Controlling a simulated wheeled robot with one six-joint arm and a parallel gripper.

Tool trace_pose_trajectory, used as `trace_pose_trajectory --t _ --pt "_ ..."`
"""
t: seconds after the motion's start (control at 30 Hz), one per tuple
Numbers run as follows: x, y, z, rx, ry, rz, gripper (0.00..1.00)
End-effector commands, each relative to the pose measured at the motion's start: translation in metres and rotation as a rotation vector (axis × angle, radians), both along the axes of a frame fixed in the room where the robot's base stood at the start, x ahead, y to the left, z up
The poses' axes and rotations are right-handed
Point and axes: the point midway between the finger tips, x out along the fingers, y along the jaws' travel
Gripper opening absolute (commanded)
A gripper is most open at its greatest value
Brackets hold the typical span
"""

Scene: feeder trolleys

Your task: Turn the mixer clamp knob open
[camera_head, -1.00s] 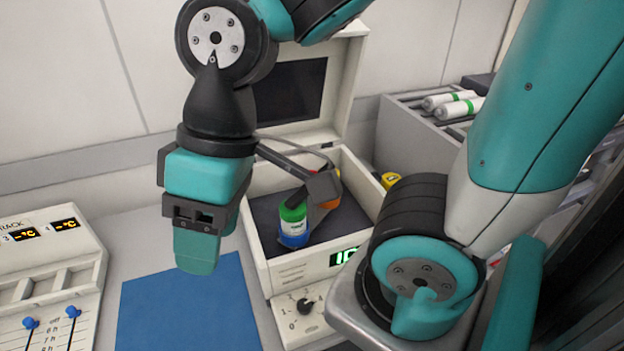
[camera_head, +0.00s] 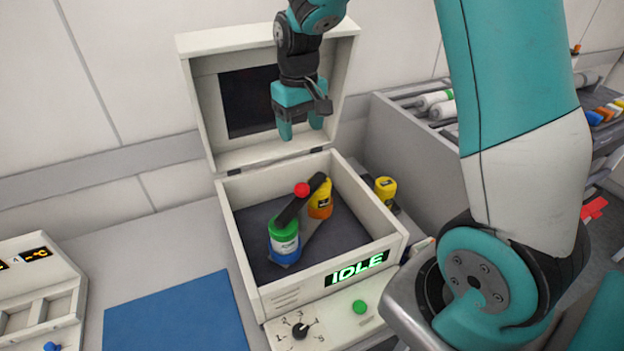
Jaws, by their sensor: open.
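The mixer (camera_head: 256,266) is a white box with its lid (camera_head: 203,95) raised and its display reading IDLE. Inside lie a green-capped bottle (camera_head: 284,238) with a blue base and an orange bottle with a yellow cap (camera_head: 320,200). A dark clamp bar (camera_head: 298,202) runs over both, with a red knob (camera_head: 302,189) on top near its middle. My gripper (camera_head: 300,131) is open and empty, fingers pointing down, in front of the raised lid. In the picture it is above the red knob and apart from it.
The mixer's front panel has a black dial (camera_head: 300,330) and a green button (camera_head: 360,306). A blue mat (camera_head: 178,318) lies at left beside a white rack (camera_head: 40,290). A yellow-capped bottle (camera_head: 386,188) stands right of the mixer. A grey trolley (camera_head: 412,150) stands behind it.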

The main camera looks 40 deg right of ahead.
Motion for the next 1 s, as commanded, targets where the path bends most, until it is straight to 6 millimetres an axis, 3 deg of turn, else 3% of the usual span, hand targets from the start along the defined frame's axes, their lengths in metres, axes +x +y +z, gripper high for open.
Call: trace_pose_trajectory --t 0.6,0.8,1.0 --pt "-0.002 0.001 -0.131 0.002 0.006 0.002 0.65" --pt "-0.001 0.001 -0.154 0.002 0.002 0.002 0.65" --pt "-0.001 0.001 -0.161 0.002 0.000 0.002 0.65"
